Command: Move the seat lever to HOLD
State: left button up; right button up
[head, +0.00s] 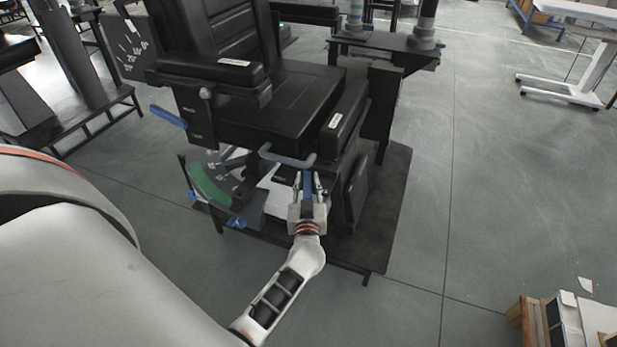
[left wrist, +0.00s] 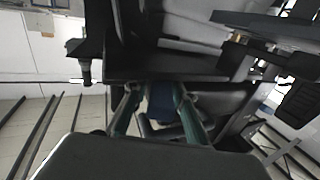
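The black seat (head: 285,100) stands on a dark platform in the head view. A blue lever (head: 168,116) sticks out to the left from a dark plate with small white labels (head: 193,118) on the seat's side; the labels are too small to read. Another blue handle (head: 308,183) points down below the seat's front right. My left gripper (head: 308,188) is around this handle, with a finger on each side and slight gaps. The left wrist view shows its green fingers (left wrist: 160,112) apart with the blue piece (left wrist: 163,102) between them. I cannot tell which is the seat lever. My right gripper is out of view.
A grey-blue bar (head: 286,158) runs under the seat's front edge, close above the gripper. A wooden crate (head: 530,322) stands at lower right.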

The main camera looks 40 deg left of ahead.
pick_arm(q)
jog(key=shift+c, duration=0.3)
grip_shut()
jog(key=shift+r, duration=0.1)
